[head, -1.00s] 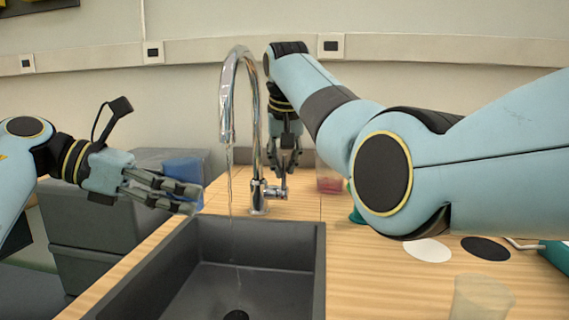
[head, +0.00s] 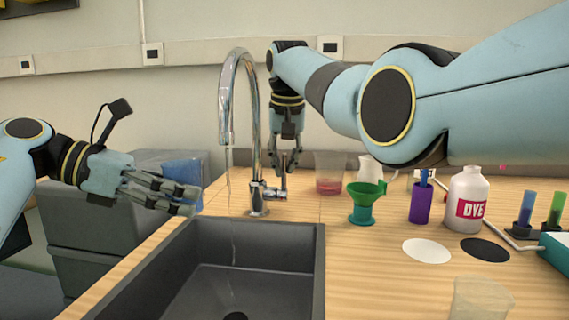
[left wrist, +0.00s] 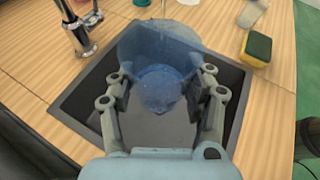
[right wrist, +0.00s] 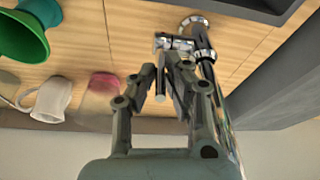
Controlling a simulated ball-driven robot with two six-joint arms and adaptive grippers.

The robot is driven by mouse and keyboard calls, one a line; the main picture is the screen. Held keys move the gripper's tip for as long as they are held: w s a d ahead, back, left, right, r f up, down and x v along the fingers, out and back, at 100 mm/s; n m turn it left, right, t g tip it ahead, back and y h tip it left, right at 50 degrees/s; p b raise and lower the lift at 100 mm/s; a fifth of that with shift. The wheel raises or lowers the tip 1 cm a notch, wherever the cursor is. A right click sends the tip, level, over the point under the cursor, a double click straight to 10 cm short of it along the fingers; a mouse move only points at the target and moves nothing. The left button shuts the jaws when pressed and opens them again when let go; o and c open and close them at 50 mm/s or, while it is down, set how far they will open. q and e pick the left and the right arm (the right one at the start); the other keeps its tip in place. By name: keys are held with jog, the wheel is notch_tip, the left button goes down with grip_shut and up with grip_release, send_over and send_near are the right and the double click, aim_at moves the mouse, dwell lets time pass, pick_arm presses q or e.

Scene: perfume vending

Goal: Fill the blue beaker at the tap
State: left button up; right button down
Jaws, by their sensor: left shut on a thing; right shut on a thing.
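The translucent blue beaker (head: 184,171) is held by my left gripper (head: 165,192), left of the tap. In the left wrist view the beaker (left wrist: 160,85) sits between the fingers, with the dark sink behind it. The chrome tap (head: 254,130) arches over the sink (head: 265,248). A thin stream of water (head: 229,180) hangs below its spout, right of the beaker in the head view. My right gripper (head: 285,165) is shut on the tap's lever (right wrist: 163,90) at the tap's base. The water level in the beaker is unclear.
Right of the tap stand a clear beaker with red liquid (head: 329,175), a green funnel (head: 364,203), a purple holder (head: 421,203) and a dye bottle (head: 467,200). A pale cup (head: 481,298) is nearer. A sponge (left wrist: 257,48) lies beside the sink.

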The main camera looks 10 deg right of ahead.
jog(key=c, duration=1.4)
grip_release()
jog(key=v, duration=1.2)
